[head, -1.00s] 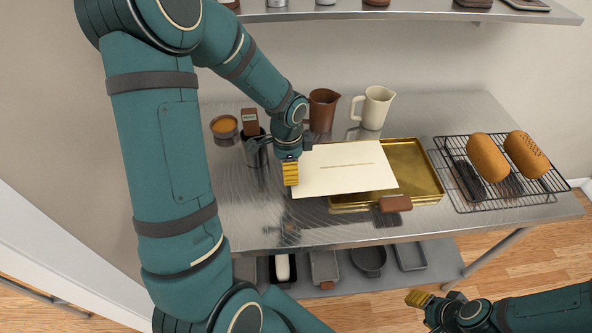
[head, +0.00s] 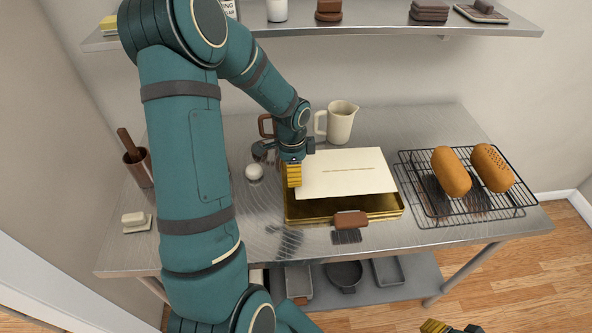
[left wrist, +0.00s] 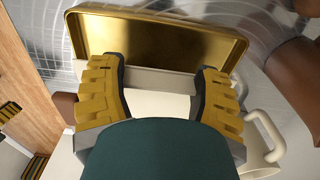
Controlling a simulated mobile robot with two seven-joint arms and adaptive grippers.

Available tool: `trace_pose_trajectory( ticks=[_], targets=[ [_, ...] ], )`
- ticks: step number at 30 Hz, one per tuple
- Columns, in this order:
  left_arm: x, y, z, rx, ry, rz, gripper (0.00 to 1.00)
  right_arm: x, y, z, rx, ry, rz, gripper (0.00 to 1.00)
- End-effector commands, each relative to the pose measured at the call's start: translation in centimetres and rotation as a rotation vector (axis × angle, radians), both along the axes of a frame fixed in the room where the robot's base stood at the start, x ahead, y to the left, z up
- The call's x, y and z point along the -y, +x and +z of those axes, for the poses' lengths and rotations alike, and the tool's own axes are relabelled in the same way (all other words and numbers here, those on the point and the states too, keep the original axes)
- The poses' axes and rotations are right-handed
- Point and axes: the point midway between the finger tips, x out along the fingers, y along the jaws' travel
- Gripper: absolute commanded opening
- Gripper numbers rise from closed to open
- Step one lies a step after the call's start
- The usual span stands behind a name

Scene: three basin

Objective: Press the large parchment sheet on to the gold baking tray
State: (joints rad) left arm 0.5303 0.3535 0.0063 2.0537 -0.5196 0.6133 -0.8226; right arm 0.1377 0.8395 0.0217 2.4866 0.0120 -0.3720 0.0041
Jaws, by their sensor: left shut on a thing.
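The parchment sheet (head: 350,170) is a pale cream rectangle with a faint line of print. It is over the back and middle of the gold baking tray (head: 368,207), whose front strip shows bare. My left gripper (head: 293,174) is shut on the sheet's left edge, above the tray's left side. In the left wrist view, the sheet (left wrist: 160,103) spans between my left fingers (left wrist: 160,80), with the tray (left wrist: 160,40) beyond. I cannot tell whether the sheet touches the tray floor.
A brown-handled scraper (head: 350,219) lies at the tray's front edge. A wire rack (head: 412,178) with two loaves (head: 452,172) stands to the right. A cream jug (head: 341,122) and a brown mug (head: 265,126) stand behind. A white egg-like object (head: 254,172) is left of the tray.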

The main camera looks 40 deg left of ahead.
Motion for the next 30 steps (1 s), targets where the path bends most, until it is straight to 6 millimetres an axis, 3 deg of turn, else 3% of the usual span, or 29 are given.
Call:
trace_pose_trajectory(
  ticks=[10, 24, 30],
  targets=[
    [0.0, 0.0, 0.1, 0.008, -0.007, 0.001, 0.33, 0.0, 0.0, 0.3, 0.0, 0.0, 0.0, 0.47],
    [0.1, 0.0, -4.7, 0.006, -0.007, 0.0, 0.32, -0.2, -0.2, -3.7, -0.007, -0.003, 0.004, 0.47],
    [0.0, 0.0, -5.9, 0.008, -0.006, 0.0, 0.32, -0.2, -0.5, -4.5, -0.014, -0.003, 0.01, 0.47]
  ],
)
